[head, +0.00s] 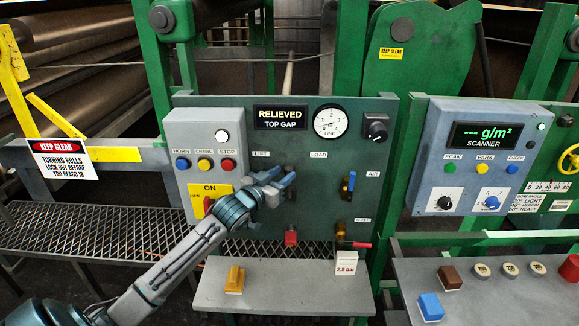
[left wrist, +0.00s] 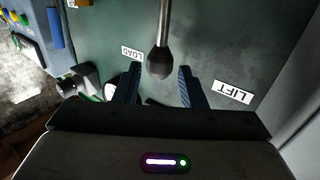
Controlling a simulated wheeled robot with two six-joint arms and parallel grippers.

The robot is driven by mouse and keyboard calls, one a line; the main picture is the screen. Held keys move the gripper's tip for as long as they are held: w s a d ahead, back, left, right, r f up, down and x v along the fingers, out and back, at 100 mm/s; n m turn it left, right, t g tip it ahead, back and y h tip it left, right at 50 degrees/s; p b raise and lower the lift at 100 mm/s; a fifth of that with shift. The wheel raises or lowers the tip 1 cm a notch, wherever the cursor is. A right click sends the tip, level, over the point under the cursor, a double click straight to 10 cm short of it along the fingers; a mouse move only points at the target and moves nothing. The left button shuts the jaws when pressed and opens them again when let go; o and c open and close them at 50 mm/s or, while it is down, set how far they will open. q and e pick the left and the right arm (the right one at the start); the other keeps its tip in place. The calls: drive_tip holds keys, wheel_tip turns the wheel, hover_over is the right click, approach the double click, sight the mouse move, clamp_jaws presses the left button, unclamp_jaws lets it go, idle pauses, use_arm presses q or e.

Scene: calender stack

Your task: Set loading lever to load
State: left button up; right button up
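The loading lever (left wrist: 160,62) shows in the left wrist view as a metal rod with a black rounded knob. It sits between the LOAD label (left wrist: 132,54) and the LIFT label (left wrist: 232,92), which appear upside down there. My left gripper (left wrist: 160,70) is open, with one blue finger on each side of the knob and gaps visible on both sides. In the head view my left gripper (head: 279,178) is at the green panel (head: 325,210), below the LIFT and LOAD labels, and largely hides the lever. My right gripper is not in view.
The panel's display (head: 280,117) reads RELIEVED TOP GAP, beside a round gauge (head: 330,121). A blue AIR lever (head: 349,185) stands to the right. A red handle (head: 291,236) is below. A grey shelf (head: 290,285) holds a yellow block (head: 235,279) and a white box (head: 346,263).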

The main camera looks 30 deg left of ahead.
sight(286, 172)
use_arm(q)
drive_tip(key=shift+w+d+p, duration=0.1)
drive_tip(key=shift+w+p, duration=0.3)
drive_tip(key=shift+w, duration=1.65)
clamp_jaws()
